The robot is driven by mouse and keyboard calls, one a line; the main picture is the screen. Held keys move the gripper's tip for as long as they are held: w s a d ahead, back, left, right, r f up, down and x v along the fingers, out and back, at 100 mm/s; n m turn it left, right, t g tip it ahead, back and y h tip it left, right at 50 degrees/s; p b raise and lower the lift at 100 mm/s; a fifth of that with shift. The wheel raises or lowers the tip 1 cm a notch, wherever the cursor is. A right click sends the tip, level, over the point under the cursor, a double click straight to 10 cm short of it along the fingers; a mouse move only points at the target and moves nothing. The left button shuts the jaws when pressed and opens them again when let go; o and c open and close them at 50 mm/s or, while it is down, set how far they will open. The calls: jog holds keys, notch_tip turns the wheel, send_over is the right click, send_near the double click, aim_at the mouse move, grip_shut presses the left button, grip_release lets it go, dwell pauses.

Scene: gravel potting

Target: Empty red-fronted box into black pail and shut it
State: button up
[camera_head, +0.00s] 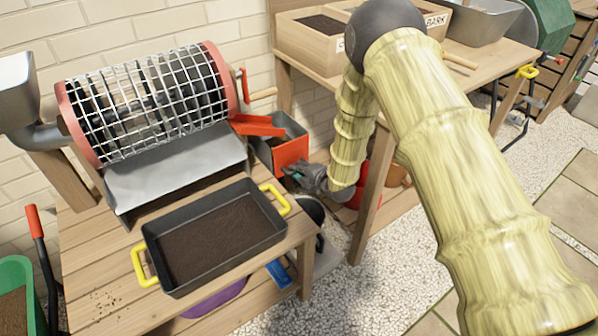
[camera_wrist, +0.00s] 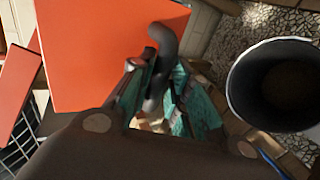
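The red-fronted box (camera_head: 291,152) is a grey bin with a red front panel, set beside the mesh drum at the wall. Its red front also fills the upper left of the wrist view (camera_wrist: 95,50). A dark curved handle (camera_wrist: 163,42) stands out from that front. My gripper (camera_head: 293,171) is at the front, and its teal fingers (camera_wrist: 165,82) lie on either side of the handle. Whether they grip it is unclear. The black pail (camera_wrist: 285,85) stands on the right of the wrist view, its inside dark. In the head view the pail (camera_head: 312,208) is partly hidden.
A mesh drum (camera_head: 145,100) with red ends and a red chute (camera_head: 257,125) stands on the wooden bench. A black tray (camera_head: 281,232) of soil with yellow handles sits in front. A second table (camera_head: 462,72) with wooden bins is behind my arm. Gravel floor lies right of the bench.

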jog(key=shift+s, duration=0.1)
grip_shut()
jog(key=shift+d, duration=0.1)
jog(key=v, duration=0.1)
jog(key=p+v, duration=0.1)
jog(key=v, duration=0.1)
jog(key=shift+s+f, duration=0.2)
jog(key=shift+s, duration=0.05)
jog(key=shift+c, duration=0.8)
grip_release()
jog(key=shift+s+d+p, duration=0.1)
jog(key=shift+p, duration=0.25)
jog(key=shift+s+d+r+p, duration=0.3)
jog(key=shift+s+r+p, duration=0.15)
jog(key=shift+r, duration=0.15)
jog(key=shift+s+d+r+p, duration=0.3)
jog(key=shift+r+p, duration=0.1)
jog(key=shift+r, duration=0.2)
grip_shut()
jog(key=shift+r, duration=0.2)
